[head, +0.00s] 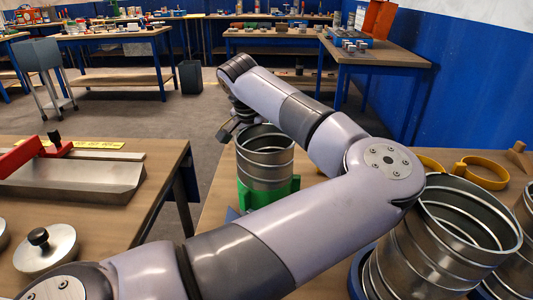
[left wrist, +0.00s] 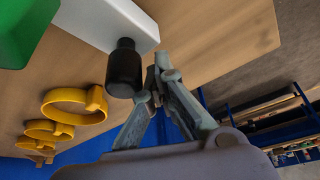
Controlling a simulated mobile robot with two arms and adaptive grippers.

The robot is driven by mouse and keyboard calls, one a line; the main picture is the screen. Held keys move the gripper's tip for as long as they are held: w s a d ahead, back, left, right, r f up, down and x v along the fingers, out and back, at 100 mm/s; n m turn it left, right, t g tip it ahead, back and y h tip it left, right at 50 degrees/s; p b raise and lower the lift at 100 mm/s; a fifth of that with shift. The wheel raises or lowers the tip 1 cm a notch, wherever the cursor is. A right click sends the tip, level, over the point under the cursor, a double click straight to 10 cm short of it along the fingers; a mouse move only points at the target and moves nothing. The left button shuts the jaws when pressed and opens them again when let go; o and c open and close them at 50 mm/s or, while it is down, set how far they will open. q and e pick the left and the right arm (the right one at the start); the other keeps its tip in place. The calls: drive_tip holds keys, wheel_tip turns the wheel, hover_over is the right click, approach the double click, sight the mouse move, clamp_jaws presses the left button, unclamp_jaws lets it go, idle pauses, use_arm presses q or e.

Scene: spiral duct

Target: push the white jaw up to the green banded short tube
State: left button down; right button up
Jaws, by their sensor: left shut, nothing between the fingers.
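The short metal tube (head: 265,155) stands upright on the bench, with green (head: 268,195) around its lower part. In the left wrist view a green part (left wrist: 18,30) is cut off at the upper left. The white jaw (left wrist: 105,18) is a white block with a black knob (left wrist: 124,68) on its near face, to the right of the green part. My left gripper (left wrist: 161,62) is shut and empty, with its tips just right of the knob; contact is unclear. In the head view my left gripper (head: 224,132) is left of the tube's top. The jaw is not visible there.
Yellow rings (left wrist: 78,97) lie on the bench, also seen in the head view (head: 481,172). Large metal ducts (head: 440,235) stand at the right. A left bench holds a metal tray (head: 75,180) and a knobbed disc (head: 45,248). A floor gap separates the benches.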

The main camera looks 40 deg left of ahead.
use_arm(q)
drive_tip(key=shift+w+d+f, duration=0.15)
drive_tip(key=shift+w+d, duration=0.1)
drive_tip(key=shift+d, duration=0.15)
drive_tip(key=shift+w+a, duration=0.15)
drive_tip(key=shift+w, duration=0.75)
drive_tip(key=shift+a+r, duration=0.2)
drive_tip(key=shift+a, duration=0.3)
wheel_tip(320, 180, up, 9)
drive_tip(key=p, duration=0.5)
drive_tip(key=shift+p, duration=0.3)
drive_tip(key=shift+a, duration=0.1)
